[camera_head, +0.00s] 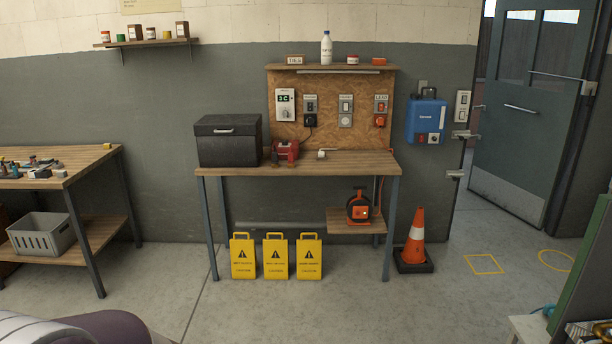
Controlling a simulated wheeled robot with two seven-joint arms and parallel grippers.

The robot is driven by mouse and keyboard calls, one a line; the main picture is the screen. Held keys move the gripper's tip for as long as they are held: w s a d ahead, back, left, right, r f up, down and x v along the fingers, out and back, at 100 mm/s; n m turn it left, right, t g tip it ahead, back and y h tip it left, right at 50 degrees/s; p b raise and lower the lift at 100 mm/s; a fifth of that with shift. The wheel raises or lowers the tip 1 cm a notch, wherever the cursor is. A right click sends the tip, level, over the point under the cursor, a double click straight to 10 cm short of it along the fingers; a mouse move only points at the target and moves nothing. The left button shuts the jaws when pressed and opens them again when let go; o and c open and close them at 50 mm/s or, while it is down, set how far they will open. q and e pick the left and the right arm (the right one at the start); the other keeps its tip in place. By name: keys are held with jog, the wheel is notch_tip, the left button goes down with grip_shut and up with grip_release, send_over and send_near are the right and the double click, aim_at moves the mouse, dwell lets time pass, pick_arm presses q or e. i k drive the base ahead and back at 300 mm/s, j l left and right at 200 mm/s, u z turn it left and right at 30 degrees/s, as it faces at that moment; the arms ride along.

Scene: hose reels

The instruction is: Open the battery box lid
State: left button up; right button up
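A black box with a lid (229,139), which looks like the battery box, stands on the left end of the wooden workbench (345,163) against the wall. Its lid looks shut, and a light handle (223,131) shows on the upper front. The box's back is hidden. Neither of my grippers is in view.
A red device (286,150) sits just right of the box. Several yellow warning signs (275,258) stand on the floor before the bench, and a traffic cone (416,236) is at its right. A side table (84,160) is at left.

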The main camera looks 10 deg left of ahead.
aim_at(241, 124)
jog(key=i+u, duration=0.4)
jog(key=i, duration=2.45)
jog(key=i+j+z, duration=0.1)
jog(key=i+j, duration=0.15)
jog(key=i+j+z, duration=0.1)
jog(key=j, duration=0.25)
jog(key=i+j+z, duration=0.1)
jog(key=i+j, duration=0.2)
jog(key=i+j+z, duration=0.1)
jog(key=i+j, duration=0.15)
jog(key=i+j+z, duration=0.1)
jog(key=j, duration=0.35)
jog(key=i+j+z, duration=0.1)
jog(key=i+j, duration=0.2)
jog(key=i+j+z, duration=0.1)
jog(key=j, duration=0.35)
jog(key=i, duration=0.05)
